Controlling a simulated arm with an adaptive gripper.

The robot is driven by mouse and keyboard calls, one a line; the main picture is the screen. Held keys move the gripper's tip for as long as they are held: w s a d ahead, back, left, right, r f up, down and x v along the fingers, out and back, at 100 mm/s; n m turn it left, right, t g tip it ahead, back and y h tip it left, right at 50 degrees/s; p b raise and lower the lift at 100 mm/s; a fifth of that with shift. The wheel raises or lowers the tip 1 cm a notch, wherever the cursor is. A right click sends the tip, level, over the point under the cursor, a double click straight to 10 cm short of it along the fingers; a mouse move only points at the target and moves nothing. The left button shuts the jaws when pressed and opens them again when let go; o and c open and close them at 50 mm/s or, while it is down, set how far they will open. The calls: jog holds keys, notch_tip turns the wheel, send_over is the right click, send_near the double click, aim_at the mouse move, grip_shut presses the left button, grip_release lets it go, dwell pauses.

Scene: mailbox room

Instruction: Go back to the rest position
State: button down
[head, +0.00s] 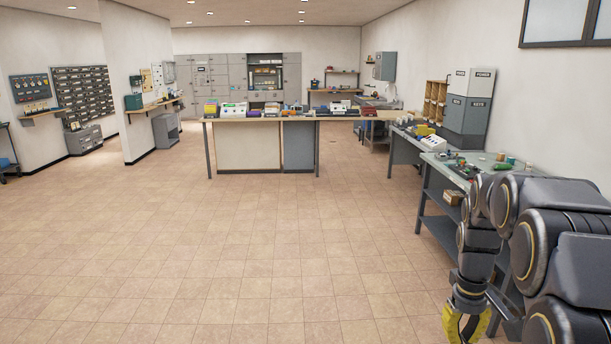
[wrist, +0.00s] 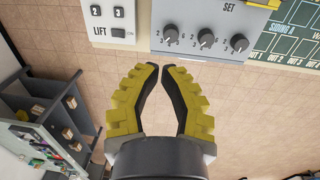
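My gripper (wrist: 161,68) has yellow ridged fingers with dark inner pads. In the wrist view its fingers curve toward each other with a gap between them, narrowest at the tips. Bare tiled floor shows through the gap, and nothing is held. In the head view the gripper (head: 466,328) hangs low at the bottom right, pointing down, with its tips cut off by the frame edge. It is beside the right-hand workbench (head: 436,182), apart from it as far as I can see.
A long counter (head: 250,120) with bins and boxes stands across the middle. Grey power and keys boxes (head: 468,107) stand on the right bench. A lower shelf (head: 444,230) is under that bench. The tiled floor (head: 240,250) is clear ahead and left.

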jog(key=s+a+r, duration=0.1)
jog(key=s+a, duration=0.7)
jog(key=s, duration=0.4)
jog(key=s+a+r+g, duration=0.1)
jog(key=s+a, duration=0.7)
jog(key=s, duration=0.5)
jog(key=shift+a+y, duration=0.4)
jog(key=shift+s, duration=0.1)
